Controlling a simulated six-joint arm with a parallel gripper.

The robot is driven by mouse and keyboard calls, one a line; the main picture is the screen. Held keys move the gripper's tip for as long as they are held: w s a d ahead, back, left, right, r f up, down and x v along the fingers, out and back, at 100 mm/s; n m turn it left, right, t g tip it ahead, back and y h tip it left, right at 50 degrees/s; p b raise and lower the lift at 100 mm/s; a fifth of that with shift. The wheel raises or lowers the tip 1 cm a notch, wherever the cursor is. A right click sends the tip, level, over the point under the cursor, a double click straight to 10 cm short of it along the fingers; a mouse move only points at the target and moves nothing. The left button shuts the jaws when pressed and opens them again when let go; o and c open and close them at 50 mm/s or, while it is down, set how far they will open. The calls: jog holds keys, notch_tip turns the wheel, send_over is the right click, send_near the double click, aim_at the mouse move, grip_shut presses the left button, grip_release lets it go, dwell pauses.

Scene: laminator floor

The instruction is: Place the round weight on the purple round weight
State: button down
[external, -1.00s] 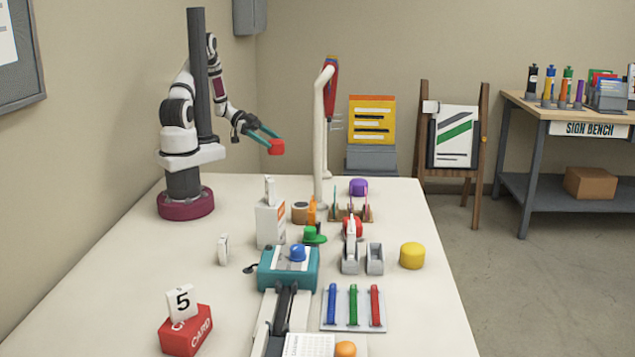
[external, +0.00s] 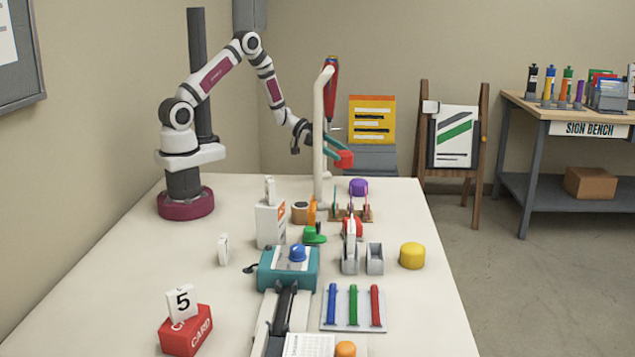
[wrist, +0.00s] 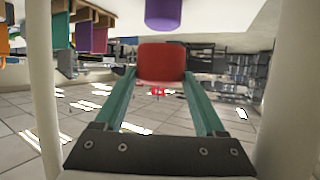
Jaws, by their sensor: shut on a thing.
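My gripper (external: 344,158) is shut on a red round weight (external: 345,160), held in the air above the back of the table. In the wrist view the red weight (wrist: 160,62) sits between the tips of the teal fingers. The purple round weight (external: 358,187) stands on the table at the back, below and slightly right of the held weight, with a clear gap between them. In the wrist view the purple weight (wrist: 163,12) shows at the top edge, partly cut off. A yellow round weight (external: 412,256) stands on the right side of the table.
A white post (external: 319,130) with a red tool hanging from it rises beside my gripper. A rack with upright coloured pieces (external: 352,215) stands just in front of the purple weight. A teal laminator (external: 288,272) and a red card box (external: 186,330) are nearer the camera.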

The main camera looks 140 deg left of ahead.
aim_at(352, 164)
jog(key=w, duration=0.1)
jog(key=w+a, duration=0.1)
jog(key=w, duration=0.3)
jog(key=shift+w+a, duration=0.15)
jog(key=shift+a, duration=0.2)
jog(key=shift+f, duration=1.75)
grip_release()
jog(key=shift+f, duration=0.15)
jog(key=shift+r, duration=0.2)
jog(key=shift+v, duration=2)
